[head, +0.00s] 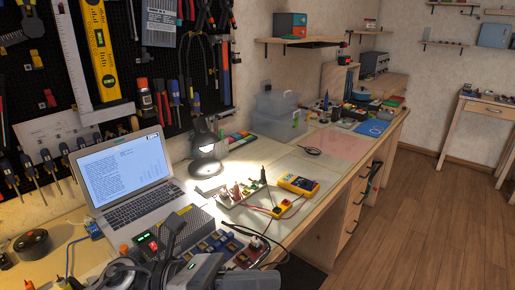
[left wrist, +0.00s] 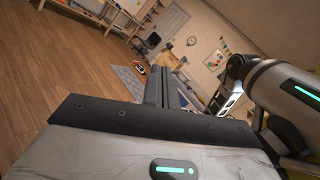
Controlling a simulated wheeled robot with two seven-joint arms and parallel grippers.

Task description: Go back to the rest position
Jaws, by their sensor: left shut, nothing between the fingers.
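My left gripper (head: 163,246) shows at the bottom of the head view, dark and low over the front of the workbench, with its grey wrist behind it. In the left wrist view its dark fingers (left wrist: 158,88) are together, with nothing held between them. They point out toward the room. My right gripper is in neither view.
An open laptop (head: 124,177), a lit lamp (head: 206,150) and a yellow multimeter (head: 298,185) stand on the workbench (head: 345,184) close by. Tools hang on the black pegboard (head: 125,88). The wooden floor (head: 420,220) to the right is clear.

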